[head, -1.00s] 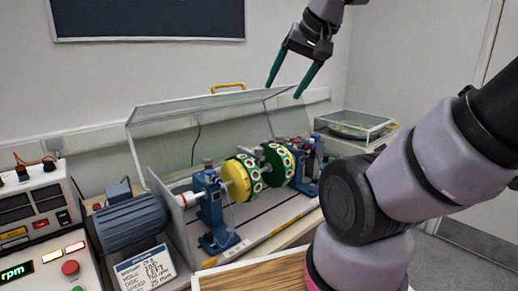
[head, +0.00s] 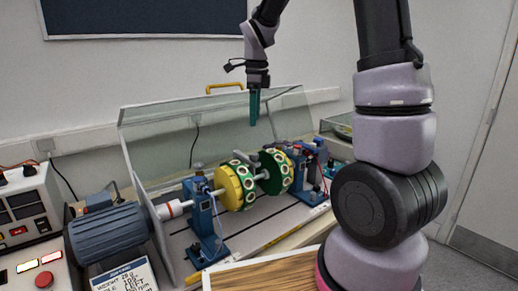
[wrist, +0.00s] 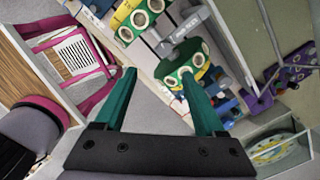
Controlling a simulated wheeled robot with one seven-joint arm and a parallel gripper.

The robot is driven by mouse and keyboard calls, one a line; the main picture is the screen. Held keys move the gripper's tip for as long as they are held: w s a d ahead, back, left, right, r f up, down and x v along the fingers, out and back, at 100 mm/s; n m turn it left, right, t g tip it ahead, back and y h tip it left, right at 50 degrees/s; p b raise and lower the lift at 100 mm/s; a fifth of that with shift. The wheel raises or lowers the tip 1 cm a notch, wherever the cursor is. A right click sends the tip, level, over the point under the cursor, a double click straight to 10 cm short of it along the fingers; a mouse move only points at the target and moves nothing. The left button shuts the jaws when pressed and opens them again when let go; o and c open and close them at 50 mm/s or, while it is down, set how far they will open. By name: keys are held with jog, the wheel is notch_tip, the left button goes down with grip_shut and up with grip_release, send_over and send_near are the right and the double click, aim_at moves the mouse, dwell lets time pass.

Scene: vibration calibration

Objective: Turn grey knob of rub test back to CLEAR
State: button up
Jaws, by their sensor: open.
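My gripper (head: 254,120) points down above the shaft rig, its two teal fingers seen edge-on in the head view. In the wrist view my gripper (wrist: 158,73) is open, with nothing between its fingers. A grey knob-like cap (head: 197,167) tops the left blue bearing stand (head: 203,215). A grey bar-like part (head: 252,160) shows by the discs, below my fingertips. The yellow disc (head: 229,188) and green disc (head: 276,172) sit on the shaft.
A raised clear guard (head: 165,130) with a yellow handle (head: 225,86) stands behind the rig. A blue motor (head: 110,232) is at its left, beside a control box (head: 28,205). A wooden board (head: 265,274) lies in front. Several wires hang near the right stand (head: 310,170).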

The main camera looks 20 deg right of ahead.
aim_at(254, 154)
jog(key=shift+m, duration=0.7)
jog(key=f, duration=0.4)
jog(key=w+f, duration=0.1)
jog(key=f, duration=0.7)
jog(key=shift+w+f, duration=0.25)
jog(key=shift+f, duration=0.1)
grip_shut()
